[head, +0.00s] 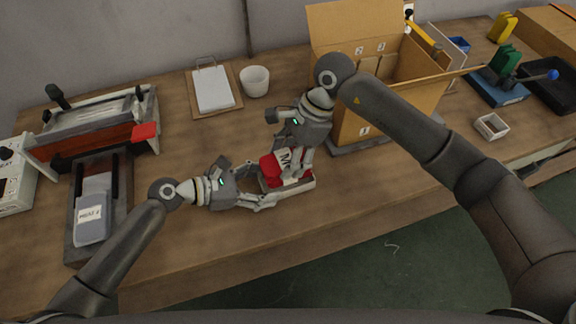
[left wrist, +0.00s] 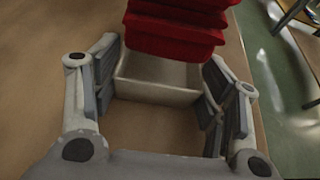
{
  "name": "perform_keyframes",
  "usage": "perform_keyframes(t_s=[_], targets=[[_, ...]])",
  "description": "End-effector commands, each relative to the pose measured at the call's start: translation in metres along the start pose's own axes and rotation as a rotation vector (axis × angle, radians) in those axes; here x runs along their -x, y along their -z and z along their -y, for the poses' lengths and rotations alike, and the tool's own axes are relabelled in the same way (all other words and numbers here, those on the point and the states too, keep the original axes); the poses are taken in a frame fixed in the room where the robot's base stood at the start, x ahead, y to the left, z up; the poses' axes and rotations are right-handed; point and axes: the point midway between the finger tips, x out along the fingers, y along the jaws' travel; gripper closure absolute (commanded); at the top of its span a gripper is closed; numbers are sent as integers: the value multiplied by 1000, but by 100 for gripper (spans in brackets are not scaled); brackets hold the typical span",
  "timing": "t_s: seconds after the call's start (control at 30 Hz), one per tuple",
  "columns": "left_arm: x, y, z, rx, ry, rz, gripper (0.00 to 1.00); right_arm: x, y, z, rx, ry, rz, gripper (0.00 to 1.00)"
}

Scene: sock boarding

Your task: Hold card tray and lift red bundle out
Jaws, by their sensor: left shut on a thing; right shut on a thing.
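The card tray (head: 305,186) is a small pale open box on the wooden table at the centre. My left gripper (head: 264,187) is shut on the tray, with a finger on each side; the tray's near wall (left wrist: 155,92) shows between the fingers in the left wrist view. The red bundle (head: 268,166) is a stack of red pieces with a white label band. In the left wrist view the red bundle (left wrist: 175,35) shows over the tray. My right gripper (head: 290,160) comes down from above and is shut on the red bundle. Its fingers partly hide the bundle.
A cardboard box (head: 380,105) with open flaps stands behind, to the right. A press-like fixture (head: 95,125) is at left. A small white box (head: 491,126) stands at right.

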Motion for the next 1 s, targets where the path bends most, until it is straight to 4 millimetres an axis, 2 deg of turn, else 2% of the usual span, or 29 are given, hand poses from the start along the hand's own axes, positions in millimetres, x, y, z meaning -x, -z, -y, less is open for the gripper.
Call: perform_keyframes(t_s=[0.1,0.3,0.63,0.67,0.7,0.83,1.0], targets=[[0,0,0,0,0,0,55,25,-10,1,3,5,-1,72],[0,0,0,0,0,-1,55,48,-20,1,1,3,0,72],[0,0,0,0,0,-1,55,53,-22,0,0,1,1,72],[0,0,0,0,0,-1,30,53,-22,0,0,1,1,72],[0,0,0,0,0,-1,25,53,-22,0,0,1,1,72],[0,0,0,0,0,-1,8,53,-22,0,0,1,1,72],[0,0,0,0,0,-1,8,53,-22,0,0,1,1,72]])
